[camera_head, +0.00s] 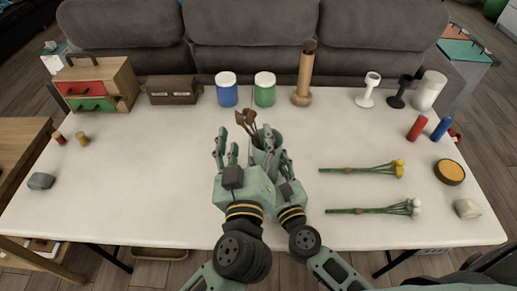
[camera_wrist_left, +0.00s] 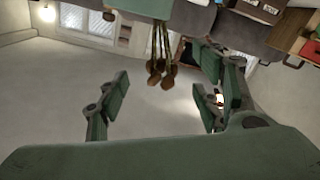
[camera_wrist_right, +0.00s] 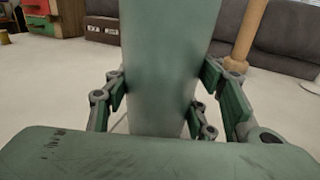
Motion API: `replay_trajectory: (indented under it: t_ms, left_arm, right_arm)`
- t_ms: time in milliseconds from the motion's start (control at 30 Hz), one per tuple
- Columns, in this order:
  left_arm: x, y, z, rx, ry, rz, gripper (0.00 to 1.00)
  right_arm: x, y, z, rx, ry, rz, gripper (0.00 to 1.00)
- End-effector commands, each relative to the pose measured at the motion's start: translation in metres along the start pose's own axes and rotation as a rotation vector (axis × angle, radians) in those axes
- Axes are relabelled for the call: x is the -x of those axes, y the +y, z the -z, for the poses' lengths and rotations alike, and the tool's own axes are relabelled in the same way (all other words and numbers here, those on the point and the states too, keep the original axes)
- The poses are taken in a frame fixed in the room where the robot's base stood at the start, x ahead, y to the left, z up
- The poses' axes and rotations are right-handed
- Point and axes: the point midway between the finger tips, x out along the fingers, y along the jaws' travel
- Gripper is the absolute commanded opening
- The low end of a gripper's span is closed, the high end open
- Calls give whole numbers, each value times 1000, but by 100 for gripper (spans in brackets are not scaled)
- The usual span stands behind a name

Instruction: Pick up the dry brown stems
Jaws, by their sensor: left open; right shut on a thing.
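The dry brown stems (camera_head: 247,120) stand in a pale green vase (camera_head: 275,134) near the middle of the table, their dark heads leaning left over its rim. My left gripper (camera_head: 244,147) is open at the stems. In the left wrist view the stems (camera_wrist_left: 161,60) show between its spread fingers, without visible contact. My right gripper (camera_head: 273,160) is shut on the vase; in the right wrist view the vase (camera_wrist_right: 168,65) fills the room between its fingers. The stems' lower ends are hidden in the vase.
On the white table (camera_head: 130,190), blue (camera_head: 226,92) and green (camera_head: 265,92) jars and a wooden vase (camera_head: 304,75) stand behind. Yellow flowers (camera_head: 398,168) and white flowers (camera_head: 415,207) lie to the right. The left front of the table is mostly clear.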

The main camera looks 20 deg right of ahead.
Motion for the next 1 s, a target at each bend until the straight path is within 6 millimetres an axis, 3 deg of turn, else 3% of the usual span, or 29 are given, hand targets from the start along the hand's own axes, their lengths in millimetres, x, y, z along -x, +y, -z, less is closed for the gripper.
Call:
replay_trajectory:
  t_ms: [267, 567, 867, 1000]
  left_arm:
    - [-24, 0, 1, 0, 0, 1, 60]
    - [-65, -1, 3, -1, 0, 1, 60]
    - [-68, -1, 2, 0, -1, 0, 59]
    - [-68, -1, 2, 0, -1, 0, 47]
  right_arm:
    - [0, 0, 0, 1, 1, 0, 21]
    - [0, 0, 0, 1, 1, 0, 21]
    - [0, 0, 1, 1, 1, 0, 21]
    - [0, 0, 1, 1, 1, 0, 21]
